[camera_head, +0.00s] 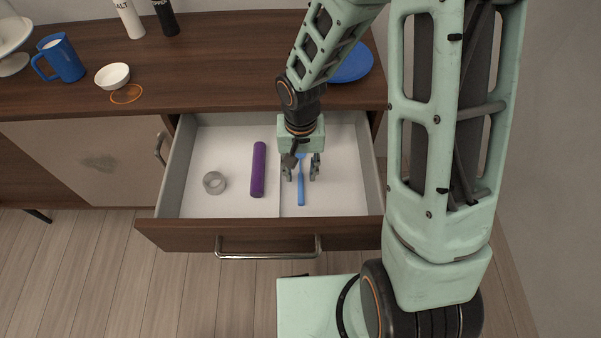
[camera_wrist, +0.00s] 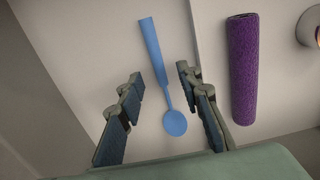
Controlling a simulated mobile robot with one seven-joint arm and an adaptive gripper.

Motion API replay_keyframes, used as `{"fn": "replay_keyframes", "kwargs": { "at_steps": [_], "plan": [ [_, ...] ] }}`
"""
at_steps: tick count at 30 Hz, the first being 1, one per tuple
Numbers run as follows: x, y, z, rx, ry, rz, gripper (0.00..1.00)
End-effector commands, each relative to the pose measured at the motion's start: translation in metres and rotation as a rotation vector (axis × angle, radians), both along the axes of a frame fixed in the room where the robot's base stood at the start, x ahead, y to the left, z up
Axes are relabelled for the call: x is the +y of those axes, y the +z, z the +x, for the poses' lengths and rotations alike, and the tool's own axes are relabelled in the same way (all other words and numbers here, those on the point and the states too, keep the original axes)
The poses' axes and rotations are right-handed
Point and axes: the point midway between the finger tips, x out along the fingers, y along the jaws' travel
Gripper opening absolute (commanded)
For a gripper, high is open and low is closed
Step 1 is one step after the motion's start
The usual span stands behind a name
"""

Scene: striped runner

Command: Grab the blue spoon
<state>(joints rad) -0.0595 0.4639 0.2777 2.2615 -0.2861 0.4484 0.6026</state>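The blue spoon (camera_head: 301,185) lies in the right part of the open drawer (camera_head: 340,197), its handle pointing toward the drawer front. In the wrist view the spoon (camera_wrist: 157,65) lies between the lines of my two fingers, with its round bowl nearest to me. My gripper (camera_head: 301,176) is open and empty inside the drawer, pointing down above the spoon. It also shows in the wrist view (camera_wrist: 158,82), one finger on each side of the spoon, apart from it. In the head view, my gripper hides part of the spoon.
A purple cylinder (camera_head: 258,170) lies in the drawer left of a thin divider line; it also shows in the wrist view (camera_wrist: 242,70). A grey tape roll (camera_head: 214,182) is farther left. The drawer front (camera_head: 180,236) bears a metal handle (camera_head: 268,254). A blue plate (camera_head: 352,66) rests on the counter.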

Motion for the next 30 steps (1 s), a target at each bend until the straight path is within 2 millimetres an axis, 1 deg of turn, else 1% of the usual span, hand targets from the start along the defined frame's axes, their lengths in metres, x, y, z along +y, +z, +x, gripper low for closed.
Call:
{"fn": "replay_keyframes", "kwargs": {
  "at_steps": [1,4,12,14,21,30],
  "plan": [
    [0.0,-0.01,-0.001,0.003,0.0,0.0,0.33],
    [0.0,-0.019,0.0,0.001,0.001,-0.001,0.33],
    [0.0,-0.021,0.0,-0.001,0.0,0.0,0.33],
    [0.0,-0.02,0.0,-0.001,0.0,0.0,0.27],
    [0.0,-0.02,0.0,-0.001,0.0,0.0,0.01],
    [0.0,-0.02,0.001,-0.001,0.0,0.0,0.0]
  ]
}}
